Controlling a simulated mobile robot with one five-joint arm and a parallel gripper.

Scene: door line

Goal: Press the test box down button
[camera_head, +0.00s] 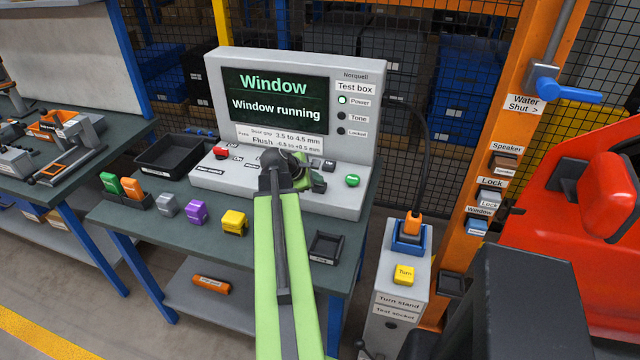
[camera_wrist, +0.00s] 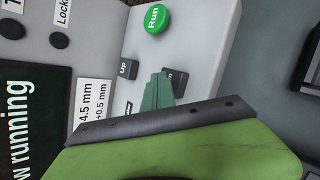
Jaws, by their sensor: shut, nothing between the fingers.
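The grey test box (camera_head: 225,178) stands on the bench, its screen (camera_head: 275,98) reading "Window" and "Window running". In the wrist view, a dark button (camera_wrist: 178,82) with a partly covered label, apparently the down button, sits beside the dark Up button (camera_wrist: 129,71). My gripper (camera_wrist: 160,82) is shut and empty, its green fingertips overlapping the left edge of the partly covered button. I cannot tell whether they touch it. In the head view, my gripper (camera_head: 312,181) is over the box's sloped panel, and my arm hides part of the panel.
The green Run button (camera_wrist: 157,19) is near the Up button; a red button (camera_head: 221,153) is at the panel's left. Coloured blocks, including a yellow one (camera_head: 234,222), and a small black tray (camera_head: 326,247) lie in front. A turn stand (camera_head: 396,285) stands right of the bench.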

